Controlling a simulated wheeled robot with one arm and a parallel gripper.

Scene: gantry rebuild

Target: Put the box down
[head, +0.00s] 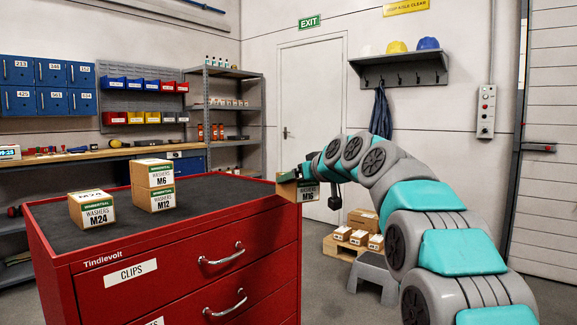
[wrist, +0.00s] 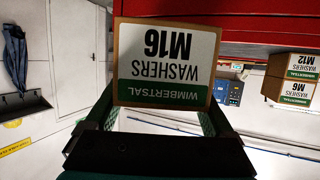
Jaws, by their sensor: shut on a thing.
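The M16 washers box (head: 298,191), brown with a white and green label, is in my gripper (head: 309,170) at the right edge of the red cabinet (head: 180,252). In the wrist view the M16 box (wrist: 166,55) shows upside down between the two fingers of my gripper (wrist: 162,112). The cabinet has a dark top mat (head: 215,196). The box overlaps the cabinet's right corner in the head view; I cannot tell whether it touches the cabinet.
On the cabinet's left part stand an M24 box (head: 92,212) and an M6 box (head: 152,174) on top of an M12 box (head: 153,198). The mat's middle and right are clear. A grey step stool (head: 375,276) and a pallet with boxes (head: 345,247) stand on the floor beyond.

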